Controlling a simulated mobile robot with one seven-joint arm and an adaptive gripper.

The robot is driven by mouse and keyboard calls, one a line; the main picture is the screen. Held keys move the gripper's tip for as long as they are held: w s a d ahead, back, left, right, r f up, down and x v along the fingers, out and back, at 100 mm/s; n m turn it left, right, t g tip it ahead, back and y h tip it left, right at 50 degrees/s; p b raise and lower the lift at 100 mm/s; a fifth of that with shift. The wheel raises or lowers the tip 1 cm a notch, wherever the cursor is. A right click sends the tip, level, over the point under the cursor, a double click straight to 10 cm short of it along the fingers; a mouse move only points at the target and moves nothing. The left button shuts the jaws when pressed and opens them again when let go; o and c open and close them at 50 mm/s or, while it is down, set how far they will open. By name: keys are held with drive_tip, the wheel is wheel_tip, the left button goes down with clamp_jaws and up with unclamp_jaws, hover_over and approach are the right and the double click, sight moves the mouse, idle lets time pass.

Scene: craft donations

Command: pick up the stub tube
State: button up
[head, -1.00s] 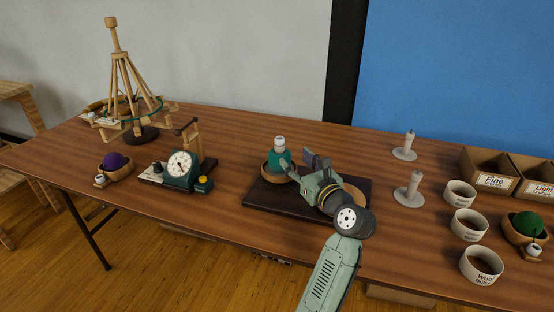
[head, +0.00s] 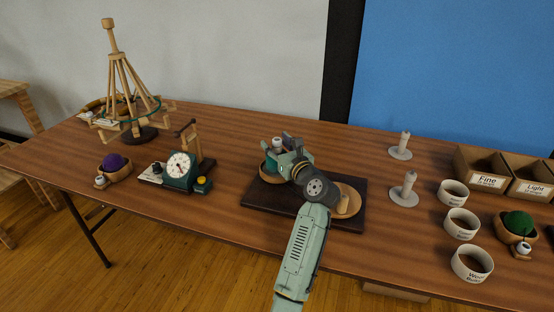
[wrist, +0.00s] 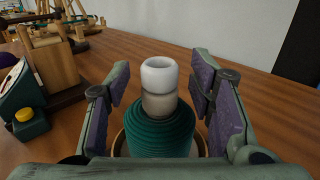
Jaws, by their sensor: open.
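My gripper (wrist: 160,88) is open, with purple-padded fingers on the left and right of the tube. Gaps show between pads and tube, and nothing is held.
A green dial device (head: 181,170) is to the left.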

drive_tip(key=shift+c, duration=0.4)
clamp_jaws()
